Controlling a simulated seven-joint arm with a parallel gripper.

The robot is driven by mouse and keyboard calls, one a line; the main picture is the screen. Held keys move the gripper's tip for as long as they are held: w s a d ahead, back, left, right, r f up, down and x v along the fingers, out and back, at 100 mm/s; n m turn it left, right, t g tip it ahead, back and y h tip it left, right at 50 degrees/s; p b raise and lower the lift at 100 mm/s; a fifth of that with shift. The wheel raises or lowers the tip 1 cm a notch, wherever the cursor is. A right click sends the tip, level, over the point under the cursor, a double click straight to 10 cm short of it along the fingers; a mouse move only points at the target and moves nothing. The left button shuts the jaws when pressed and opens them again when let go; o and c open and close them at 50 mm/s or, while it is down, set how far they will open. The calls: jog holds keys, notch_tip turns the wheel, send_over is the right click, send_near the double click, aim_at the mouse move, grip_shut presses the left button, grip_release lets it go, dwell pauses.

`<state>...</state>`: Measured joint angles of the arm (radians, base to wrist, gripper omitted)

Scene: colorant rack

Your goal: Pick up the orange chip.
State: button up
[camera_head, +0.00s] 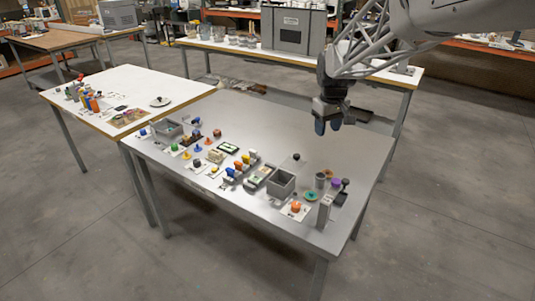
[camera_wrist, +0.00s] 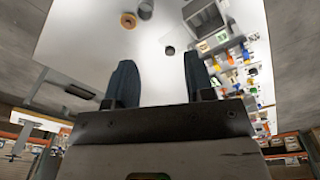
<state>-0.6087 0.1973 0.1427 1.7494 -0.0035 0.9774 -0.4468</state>
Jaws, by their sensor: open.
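I cannot tell for sure which piece is the orange chip. A brownish-orange ring (camera_wrist: 128,20) lies on the table in the wrist view, beside a dark round piece (camera_wrist: 146,9). My gripper (camera_head: 328,125) is open and empty, high above the back right of the grey table. Its two dark fingers (camera_wrist: 158,62) point over bare table in the wrist view.
The grey table (camera_head: 240,115) holds a row of small items along its front. A grey open bin (camera_head: 281,183) stands right of the middle, with an upright grey post (camera_head: 325,207) near the right corner. The back of the table is mostly clear.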

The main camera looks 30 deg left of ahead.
jog(key=a+f+n, duration=0.2)
jog(key=a+f, duration=0.2)
jog(key=a, duration=0.5)
jog(key=a+f+n, duration=0.1)
jog(key=a+f, duration=0.3)
jog(key=a, duration=0.5)
jog(key=n, duration=0.3)
send_over(238, 162)
jog(key=shift+g, duration=0.3)
notch_tip(238, 162, down, 10)
jog(key=shift+w+r, duration=0.1)
jog(key=shift+w, duration=0.05)
jog(key=shift+f, duration=1.3)
jog(key=shift+f, duration=0.15)
jog(key=shift+s+d+f, duration=0.1)
jog(key=shift+s+f, duration=0.05)
jog(key=shift+f, duration=1.1)
jog(key=shift+s+f, duration=0.1)
jog(key=shift+f, duration=1.15)
